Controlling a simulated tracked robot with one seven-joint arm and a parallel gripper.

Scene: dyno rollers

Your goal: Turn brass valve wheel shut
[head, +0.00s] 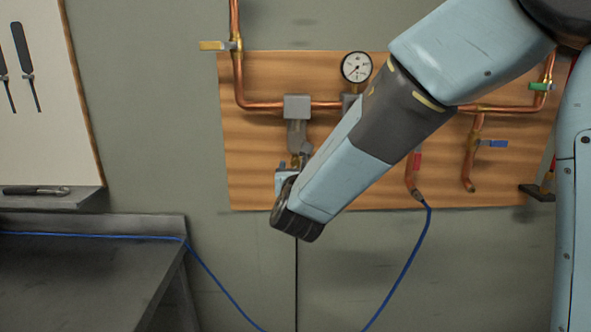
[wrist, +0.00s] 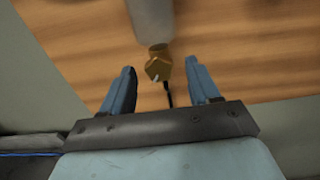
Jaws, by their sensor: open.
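No clear round wheel shows in either view. In the wrist view a small brass fitting (wrist: 157,66) hangs below a grey cylindrical body (wrist: 152,20), with a thin dark piece under it. My gripper (wrist: 160,70) is open, with one blue finger on each side of the brass fitting and visible gaps on both sides. In the head view my gripper (head: 284,180) is at the lower end of a grey valve body (head: 299,135), and a bit of brass (head: 296,160) shows just above it. My forearm hides part of this area.
Copper pipes (head: 265,104) run across a wooden board (head: 250,185) with a pressure gauge (head: 356,67). Yellow (head: 212,45), red (head: 417,161), blue (head: 495,143) and green (head: 540,86) handles stick out. A blue hose (head: 405,270) hangs below. A dark bench (head: 90,280) stands left.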

